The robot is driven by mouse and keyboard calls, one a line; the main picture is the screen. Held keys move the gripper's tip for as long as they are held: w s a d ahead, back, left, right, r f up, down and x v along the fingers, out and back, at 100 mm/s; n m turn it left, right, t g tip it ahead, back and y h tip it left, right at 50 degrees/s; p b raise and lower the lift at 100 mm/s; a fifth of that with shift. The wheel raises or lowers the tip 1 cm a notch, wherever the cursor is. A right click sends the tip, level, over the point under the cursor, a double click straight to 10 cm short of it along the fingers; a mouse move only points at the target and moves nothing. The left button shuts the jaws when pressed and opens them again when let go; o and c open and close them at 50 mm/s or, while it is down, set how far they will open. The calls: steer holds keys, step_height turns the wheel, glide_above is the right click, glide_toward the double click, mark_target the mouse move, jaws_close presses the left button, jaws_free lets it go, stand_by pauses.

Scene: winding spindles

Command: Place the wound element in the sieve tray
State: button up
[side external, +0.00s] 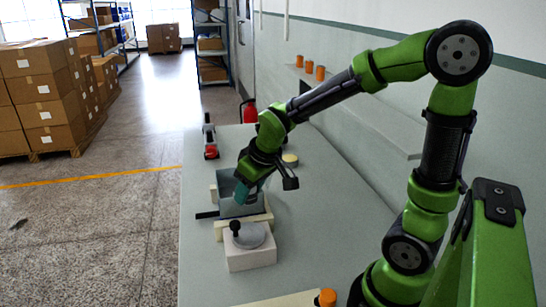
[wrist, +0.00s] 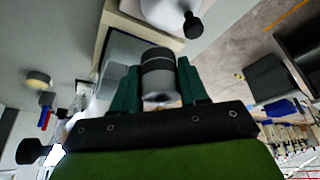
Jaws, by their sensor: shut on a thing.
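My gripper (side external: 241,192) is shut on the wound element (wrist: 158,75), a grey cylinder with dark bands, which sits between the two teal fingers in the wrist view. In the side view the fingers hide most of the element. The gripper points down and is tilted, at a grey-blue box-like container (side external: 228,207) on the bench. This may be the sieve tray, but no holes can be made out. I cannot tell whether the element touches it.
A white block with a round grey plate and black knob (side external: 250,247) stands in front of the container. A pale round piece (side external: 290,158) and a red-tipped device (side external: 211,150) are farther back. The bench (side external: 320,225) is clear to the right. Orange spools (side external: 309,67) stand on a wall shelf.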

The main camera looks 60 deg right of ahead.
step_height(320, 180, up, 3)
steer(key=w+a+n, duration=0.1)
steer(key=a, duration=0.1)
steer(key=m+g+h, duration=0.1)
steer(key=m+h, duration=0.1)
steer(key=m, duration=0.5)
glide_toward(236, 181)
steer(key=f, duration=0.6)
steer(key=shift+w+a+f, duration=0.3)
steer(key=shift+a+f, duration=0.1)
steer(key=shift+f, duration=0.1)
steer(key=o, duration=1.1)
steer(key=shift+c, duration=0.2)
